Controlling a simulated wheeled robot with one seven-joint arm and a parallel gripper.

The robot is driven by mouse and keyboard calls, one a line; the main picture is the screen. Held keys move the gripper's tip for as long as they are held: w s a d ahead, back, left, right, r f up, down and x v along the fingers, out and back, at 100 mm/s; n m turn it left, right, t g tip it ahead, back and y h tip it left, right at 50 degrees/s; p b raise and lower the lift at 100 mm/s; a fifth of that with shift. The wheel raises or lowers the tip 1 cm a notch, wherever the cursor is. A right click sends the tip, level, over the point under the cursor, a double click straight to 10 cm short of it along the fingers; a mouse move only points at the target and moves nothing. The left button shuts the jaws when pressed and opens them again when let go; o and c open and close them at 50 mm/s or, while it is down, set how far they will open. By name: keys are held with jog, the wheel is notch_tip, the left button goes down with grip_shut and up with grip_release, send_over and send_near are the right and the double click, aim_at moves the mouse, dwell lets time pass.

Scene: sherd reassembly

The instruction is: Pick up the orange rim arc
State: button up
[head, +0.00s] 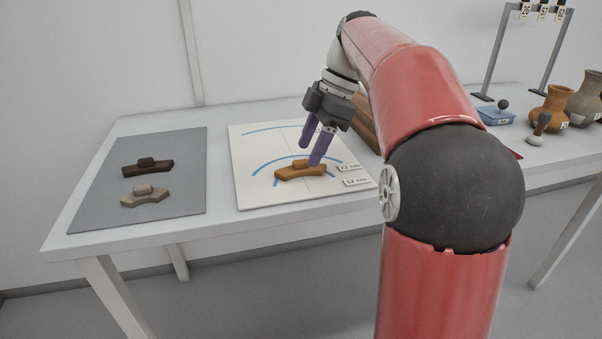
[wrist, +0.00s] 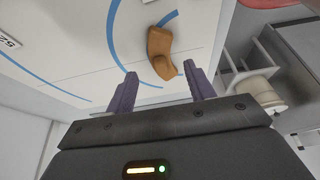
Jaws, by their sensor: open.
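The orange rim arc (head: 300,172) lies on the white board (head: 250,192) near its front, across the printed blue curves, with a raised knob on its top. In the wrist view the arc (wrist: 158,45) lies beyond my fingertips, between their lines, with its knob towards me. My gripper (head: 311,150) points down with its two purple fingers apart and empty, above and just behind the arc. In the wrist view my gripper (wrist: 160,77) also shows open, with nothing between the fingers. I cannot tell the exact height of the fingertips above the arc.
A grey mat (head: 185,215) at left holds a dark sherd (head: 148,168) and a beige sherd (head: 145,197). Label cards (head: 349,167) lie on the board's right side. At right stand a blue tray (head: 496,116), an orange jar (head: 551,106) and a grey-brown jar (head: 586,98).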

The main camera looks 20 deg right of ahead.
aim_at(305, 160)
jog(key=x, duration=0.3)
jog(key=shift+s+f, duration=0.1)
jog(key=shift+c, duration=0.3)
grip_shut()
